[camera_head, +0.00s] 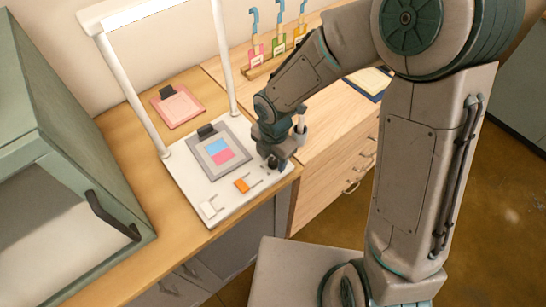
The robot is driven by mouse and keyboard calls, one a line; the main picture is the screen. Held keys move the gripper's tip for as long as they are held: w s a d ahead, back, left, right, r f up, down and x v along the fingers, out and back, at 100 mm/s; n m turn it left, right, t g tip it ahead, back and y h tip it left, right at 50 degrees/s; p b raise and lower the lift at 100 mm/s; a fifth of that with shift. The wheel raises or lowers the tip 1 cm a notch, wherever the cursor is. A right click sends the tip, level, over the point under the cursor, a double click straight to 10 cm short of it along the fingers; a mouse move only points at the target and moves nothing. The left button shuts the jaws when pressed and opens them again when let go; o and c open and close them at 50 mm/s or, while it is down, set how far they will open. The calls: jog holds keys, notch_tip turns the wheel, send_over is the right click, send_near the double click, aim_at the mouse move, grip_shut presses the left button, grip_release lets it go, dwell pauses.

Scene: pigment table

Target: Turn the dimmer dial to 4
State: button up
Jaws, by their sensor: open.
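A lamp stand with a white base (190,190) stands on the wooden counter. An orange control (241,185) and a white control (208,208) sit along its front part. My gripper (277,164) points down over the right front corner of the base, right of the orange control. Its jaws are open, but the fingertips are small and dark here. I cannot make out the dimmer dial or its numbers; the gripper covers that corner. Whether the fingers touch anything there cannot be told.
A grey clipboard (201,151) with blue and pink swatches lies on the base. A pink clipboard (178,106) lies behind. A green cabinet (20,110) is at left. The lamp's posts (133,88) rise beside the base.

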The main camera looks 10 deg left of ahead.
jog(key=shift+f, duration=0.3)
jog(key=c, duration=1)
